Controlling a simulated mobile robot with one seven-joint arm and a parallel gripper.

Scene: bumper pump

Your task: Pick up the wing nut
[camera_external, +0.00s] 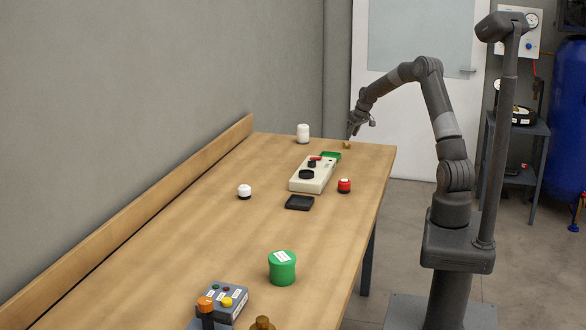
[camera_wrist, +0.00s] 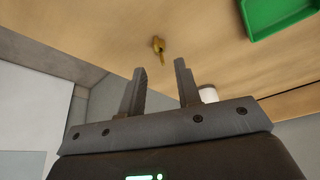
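The wing nut (camera_wrist: 158,47) is a small brass-coloured piece on the wooden table, seen in the wrist view just beyond and between my fingertips. In the external view, a small brass-coloured thing (camera_external: 347,145) lies near the far end of the table, close to the green tray. My gripper (camera_wrist: 158,75) is open, with its two grey fingers well apart and nothing between them. The fingers do not touch the nut.
A green tray (camera_external: 331,155) and a beige block with black parts (camera_external: 314,178) stand close by. A white container (camera_external: 303,133) is left of my gripper. A red-topped button (camera_external: 344,185), a black tray (camera_external: 299,202) and a green canister (camera_external: 282,269) are nearer. The table's (camera_external: 215,240) left middle is clear.

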